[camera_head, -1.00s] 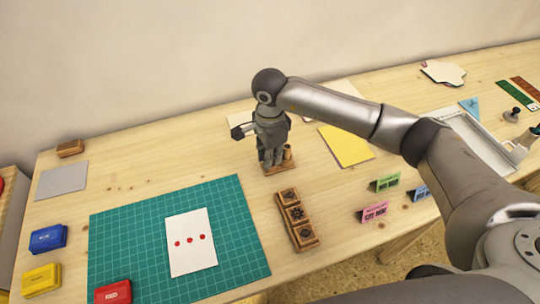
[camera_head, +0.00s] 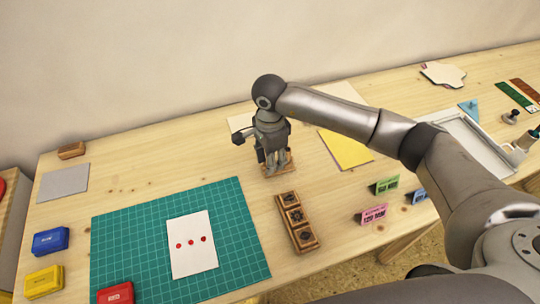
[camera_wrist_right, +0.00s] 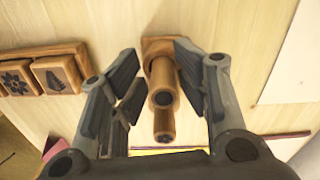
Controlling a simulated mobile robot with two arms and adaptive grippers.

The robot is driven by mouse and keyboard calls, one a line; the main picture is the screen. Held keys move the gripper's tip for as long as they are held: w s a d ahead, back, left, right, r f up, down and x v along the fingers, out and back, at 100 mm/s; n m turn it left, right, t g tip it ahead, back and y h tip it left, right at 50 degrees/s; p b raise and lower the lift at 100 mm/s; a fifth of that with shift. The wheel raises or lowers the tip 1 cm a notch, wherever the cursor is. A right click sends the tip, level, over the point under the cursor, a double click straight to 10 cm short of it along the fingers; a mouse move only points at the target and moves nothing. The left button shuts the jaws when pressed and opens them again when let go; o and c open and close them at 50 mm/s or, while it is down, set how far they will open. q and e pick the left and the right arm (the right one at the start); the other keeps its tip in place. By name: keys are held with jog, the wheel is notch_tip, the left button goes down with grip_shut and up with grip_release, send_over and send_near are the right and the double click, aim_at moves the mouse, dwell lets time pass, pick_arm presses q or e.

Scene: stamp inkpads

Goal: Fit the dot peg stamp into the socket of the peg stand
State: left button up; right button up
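The wooden peg stand (camera_head: 287,169) is on the table behind the row of stamps, partly hidden by my right gripper (camera_head: 272,162). In the right wrist view its flat base (camera_wrist_right: 158,45) lies beyond the fingertips. Two round wooden pieces rise from it toward the camera: a thicker one (camera_wrist_right: 162,82) with a dark round centre and a thinner one (camera_wrist_right: 165,122) with a dark end. I cannot tell for sure which is the dot peg stamp, or how deep it sits. My right gripper (camera_wrist_right: 158,75) is open, its fingers apart on either side of them. My left gripper is not in view.
A wooden tray with three stamps (camera_head: 297,222) is close in front. A green cutting mat (camera_head: 130,230) holds a white card with three red dots (camera_head: 205,257). Blue, yellow and red inkpads (camera_head: 115,293) lie at left. Small standing cards (camera_head: 374,214) are at right.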

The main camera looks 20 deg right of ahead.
jog(key=r, duration=0.2)
jog(key=r+b, duration=0.1)
jog(key=r, duration=0.1)
jog(key=d+r+b, duration=0.1)
jog(key=shift+w+d+r, duration=0.1)
jog(key=shift+w+r, duration=0.2)
jog(key=shift+r, duration=0.1)
notch_tip(320, 180, up, 6)
jog(key=shift+f, duration=0.25)
